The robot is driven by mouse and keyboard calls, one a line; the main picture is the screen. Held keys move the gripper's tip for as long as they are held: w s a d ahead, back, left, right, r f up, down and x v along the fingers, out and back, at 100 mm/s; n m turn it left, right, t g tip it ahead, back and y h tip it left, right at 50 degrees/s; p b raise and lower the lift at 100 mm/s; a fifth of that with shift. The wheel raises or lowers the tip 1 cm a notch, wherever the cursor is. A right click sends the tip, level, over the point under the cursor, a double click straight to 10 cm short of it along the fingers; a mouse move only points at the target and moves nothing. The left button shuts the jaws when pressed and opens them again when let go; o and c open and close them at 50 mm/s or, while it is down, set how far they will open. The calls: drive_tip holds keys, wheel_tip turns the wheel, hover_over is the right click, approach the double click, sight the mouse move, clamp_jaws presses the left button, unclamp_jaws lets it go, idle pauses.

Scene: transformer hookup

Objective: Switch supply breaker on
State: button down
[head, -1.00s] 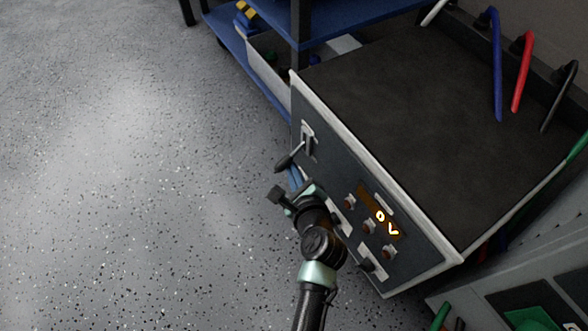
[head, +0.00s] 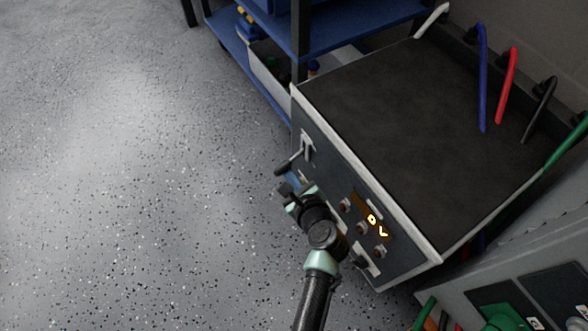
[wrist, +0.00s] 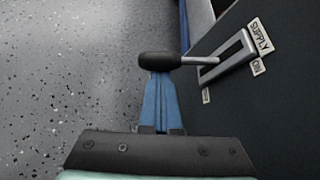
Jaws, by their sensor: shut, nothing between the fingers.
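The supply breaker lever (wrist: 160,61) has a black knob on a metal rod and sticks out of a slotted plate (wrist: 228,56) marked SUPPLY, with an ON label at one end. In the head view the lever (head: 284,167) stands out from the upper left of the dark front panel. My gripper (wrist: 161,76) is shut and empty, its blue fingers pointing at the knob. The fingertips appear right at the knob; I cannot tell whether they touch. In the head view my gripper (head: 291,183) is just below the lever, partly hidden by my wrist.
The panel's orange display (head: 374,219) reads 0 V, with several round knobs beneath it. Blue, red, black and green cables (head: 507,85) rise at the cabinet's back. A blue shelf (head: 365,37) stands behind. Speckled floor (head: 120,180) at left is clear.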

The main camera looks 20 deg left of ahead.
sight(289, 162)
drive_tip(key=shift+s+a+r+m+g+y+p, duration=0.1)
drive_tip(key=shift+r+m+g+y+p, duration=0.5)
drive_tip(key=shift+r+p, duration=1.05)
drive_tip(key=shift+a+r+m+g+y+p, duration=0.1)
drive_tip(key=shift+r+m+g+y+p, duration=0.45)
drive_tip(key=shift+p, duration=1.95)
drive_tip(key=shift+s+r+m+g+y+p, duration=0.1)
drive_tip(key=shift+r+m+g+y+p, duration=0.3)
drive_tip(key=shift+r+m+p, duration=1.2)
drive_tip(key=shift+w+f+n+p, duration=0.15)
drive_tip(key=shift+f+n+p, duration=0.15)
drive_tip(key=shift+n+p, duration=0.4)
drive_tip(key=p+v, duration=0.7)
drive_tip(key=v, duration=0.6)
drive_tip(key=shift+r, duration=0.2)
drive_tip(key=shift+w, duration=0.2)
